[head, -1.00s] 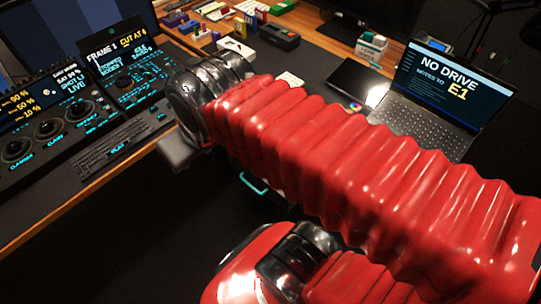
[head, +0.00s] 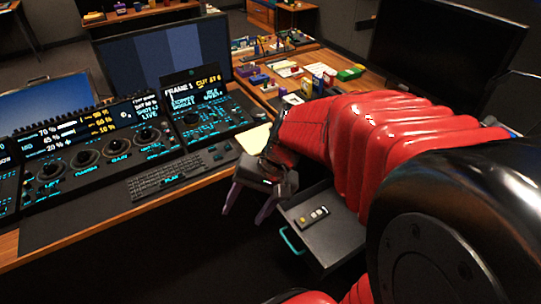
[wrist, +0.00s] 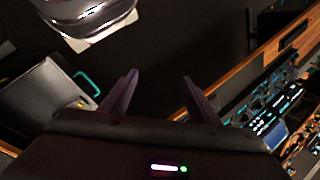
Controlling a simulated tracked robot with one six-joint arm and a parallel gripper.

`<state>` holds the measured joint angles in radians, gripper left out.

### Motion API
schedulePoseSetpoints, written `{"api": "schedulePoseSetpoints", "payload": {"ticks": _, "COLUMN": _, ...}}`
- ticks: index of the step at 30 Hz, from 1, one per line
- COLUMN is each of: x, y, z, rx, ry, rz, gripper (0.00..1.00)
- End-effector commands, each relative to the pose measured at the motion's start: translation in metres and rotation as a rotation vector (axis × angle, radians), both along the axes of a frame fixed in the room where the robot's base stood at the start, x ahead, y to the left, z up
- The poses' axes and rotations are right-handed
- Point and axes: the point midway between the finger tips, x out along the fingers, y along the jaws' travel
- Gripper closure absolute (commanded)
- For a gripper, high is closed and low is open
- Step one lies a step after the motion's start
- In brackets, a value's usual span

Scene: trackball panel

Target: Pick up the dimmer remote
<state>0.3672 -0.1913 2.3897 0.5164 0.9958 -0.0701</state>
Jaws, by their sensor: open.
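A small dark remote with a few pale and yellow buttons (head: 311,217), apparently the dimmer remote, lies in an open grey drawer (head: 331,238) below the desk. My gripper (head: 245,214) is open and empty, pointing down just left of the drawer, in front of the desk edge. Its two fingers are apart. In the wrist view my gripper (wrist: 159,77) has dark floor between its fingers. The drawer (wrist: 38,95) shows there at the left; I cannot make out the remote in that view.
The drawer has a teal handle (head: 292,241) on its front. The console panel (head: 95,150) and keyboard (head: 165,178) line the desk to the left. Small boxes (head: 322,75) and a black monitor (head: 440,50) stand behind. Dark open floor lies in front of the desk.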

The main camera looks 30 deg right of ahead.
Motion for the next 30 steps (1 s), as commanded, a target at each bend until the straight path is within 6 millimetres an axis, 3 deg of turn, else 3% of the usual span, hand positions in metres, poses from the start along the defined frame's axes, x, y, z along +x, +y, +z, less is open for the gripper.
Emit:
{"api": "schedulePoseSetpoints", "payload": {"ticks": 14, "x": 0.041, "y": -0.041, "z": -0.060, "rx": 0.370, "ry": 0.152, "rz": -0.383, "gripper": 0.45}}
{"api": "schedulePoseSetpoints", "payload": {"ticks": 30, "x": 0.074, "y": -0.125, "z": -0.142, "rx": 0.772, "ry": 0.209, "rz": -0.874, "gripper": 0.45}}
